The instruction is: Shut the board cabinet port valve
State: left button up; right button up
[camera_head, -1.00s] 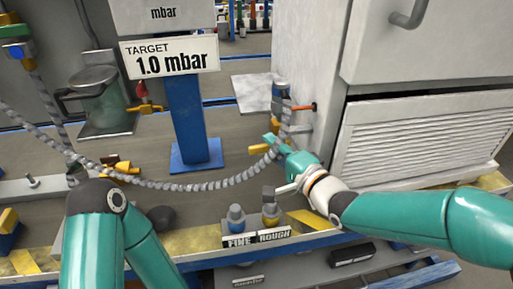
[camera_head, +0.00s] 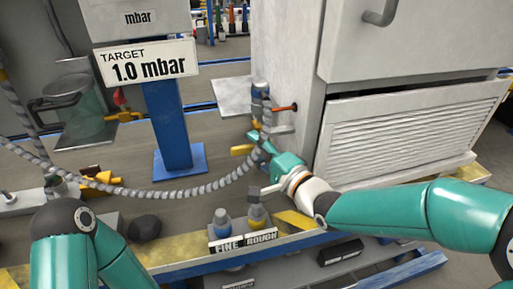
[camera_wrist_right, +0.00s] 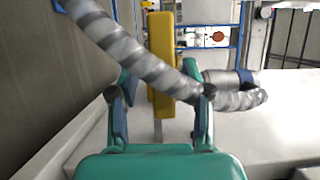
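The white board cabinet (camera_head: 285,60) stands at right in the head view. A grey hose (camera_head: 190,193) rises to a fitting (camera_head: 260,95) at its left side. A yellow handle (camera_head: 241,150), apparently the port valve's, sticks out left below the fitting. My right gripper (camera_head: 256,139) is beside the hose and handle. In the right wrist view, the yellow handle (camera_wrist_right: 160,60) stands upright between the spread fingers of my right gripper (camera_wrist_right: 161,95), with gaps on both sides. The hose crosses in front of it. My left arm shows at lower left; its gripper is out of view.
An orange-red lever (camera_head: 285,107) projects from the cabinet's side. A sign reading 1.0 mbar (camera_head: 148,68) stands on a blue post. A glass vessel (camera_head: 88,115) is at left.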

jog(key=v, duration=1.2)
dwell(0.4)
